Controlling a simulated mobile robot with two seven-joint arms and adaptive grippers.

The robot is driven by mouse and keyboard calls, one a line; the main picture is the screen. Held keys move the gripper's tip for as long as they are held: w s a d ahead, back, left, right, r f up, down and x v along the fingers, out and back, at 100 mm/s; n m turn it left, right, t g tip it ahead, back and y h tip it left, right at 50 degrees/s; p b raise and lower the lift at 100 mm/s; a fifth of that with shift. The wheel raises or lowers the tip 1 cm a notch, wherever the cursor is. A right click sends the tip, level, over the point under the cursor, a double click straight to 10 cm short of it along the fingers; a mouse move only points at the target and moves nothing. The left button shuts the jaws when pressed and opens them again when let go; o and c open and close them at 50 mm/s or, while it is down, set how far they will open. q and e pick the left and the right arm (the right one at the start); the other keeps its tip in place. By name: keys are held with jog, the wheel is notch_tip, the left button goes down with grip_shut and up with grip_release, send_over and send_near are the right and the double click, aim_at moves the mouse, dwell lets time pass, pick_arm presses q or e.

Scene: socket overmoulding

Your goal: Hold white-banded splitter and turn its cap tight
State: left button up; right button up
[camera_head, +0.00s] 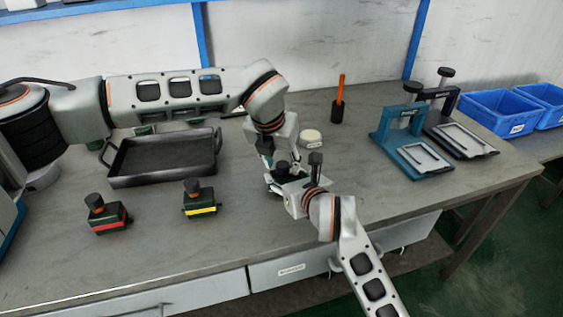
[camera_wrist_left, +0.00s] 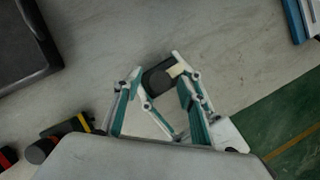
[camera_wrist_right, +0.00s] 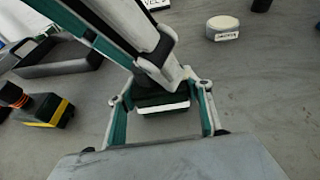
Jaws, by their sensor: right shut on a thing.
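The white-banded splitter is a dark block with a white band (camera_wrist_right: 163,106), held between the fingers of my right gripper (camera_wrist_right: 165,98) in the right wrist view. In the head view my right gripper (camera_head: 297,186) holds it just above the table, largely hidden by both grippers. My left gripper (camera_head: 280,165) is above it. In the left wrist view the dark cap (camera_wrist_left: 158,78) lies between the fingertips of my left gripper (camera_wrist_left: 157,66). The fingers stand apart around it; contact is not clear.
A red-banded splitter (camera_head: 107,220) and a yellow-banded splitter (camera_head: 200,207) stand at the left front. A black tray (camera_head: 118,180) lies behind them. A white round item (camera_head: 311,138), an orange-handled tool (camera_head: 340,95), press stands (camera_head: 402,130) and blue bins (camera_head: 497,112) are behind and right.

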pick_arm(q)
jog(key=v, duration=1.2)
pick_arm(e)
jog(key=o, duration=1.2)
jog(key=shift+s, duration=0.1)
